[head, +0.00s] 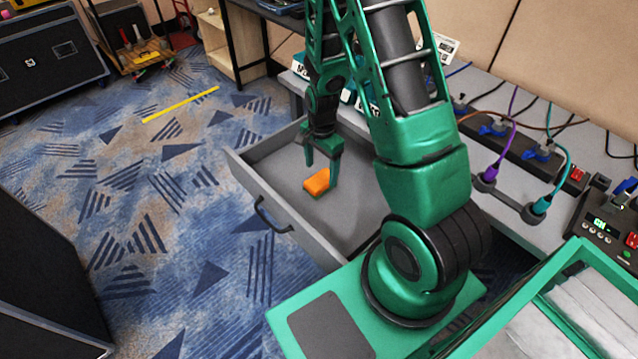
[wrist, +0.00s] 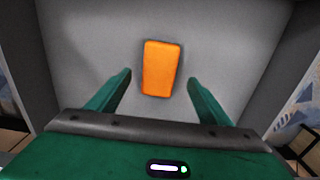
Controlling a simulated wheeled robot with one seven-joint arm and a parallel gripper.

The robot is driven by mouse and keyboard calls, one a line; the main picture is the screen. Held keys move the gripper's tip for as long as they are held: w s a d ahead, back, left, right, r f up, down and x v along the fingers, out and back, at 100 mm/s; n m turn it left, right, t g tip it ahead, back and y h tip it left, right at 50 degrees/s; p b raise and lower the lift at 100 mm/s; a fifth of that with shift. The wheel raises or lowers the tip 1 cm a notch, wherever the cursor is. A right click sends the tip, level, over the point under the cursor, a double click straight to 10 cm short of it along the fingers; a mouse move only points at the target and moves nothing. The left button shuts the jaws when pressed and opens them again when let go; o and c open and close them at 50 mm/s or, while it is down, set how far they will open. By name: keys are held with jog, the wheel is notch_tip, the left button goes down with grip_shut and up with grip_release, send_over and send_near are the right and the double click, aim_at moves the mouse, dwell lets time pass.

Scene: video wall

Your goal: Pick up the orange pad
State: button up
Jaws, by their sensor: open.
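The orange pad (head: 317,183) lies in the open grey drawer (head: 290,208), on its bare floor. In the wrist view the orange pad (wrist: 161,68) is a rounded upright rectangle, ahead of and between my two fingers. My gripper (head: 321,178) is open and points down into the drawer, just over the pad in the head view. In the wrist view my gripper (wrist: 160,78) has a finger on each side of the pad, with a gap on both sides. I see nothing held.
The drawer walls surround the pad; the front wall has a dark handle (head: 268,215). The grey bench (head: 485,140) above carries power strips, cables and a control box (head: 607,228). Dark cases (head: 45,60) stand at left. Blue carpet in front of the drawer is free.

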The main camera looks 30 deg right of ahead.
aim_at(320, 178)
jog(key=shift+s+a+f, duration=0.1)
jog(key=shift+a+f, duration=0.05)
jog(key=shift+f, duration=2.45)
jog(key=c, duration=1.2)
jog(key=shift+r, duration=0.15)
notch_tip(320, 178, up, 10)
jog(key=shift+f, duration=0.1)
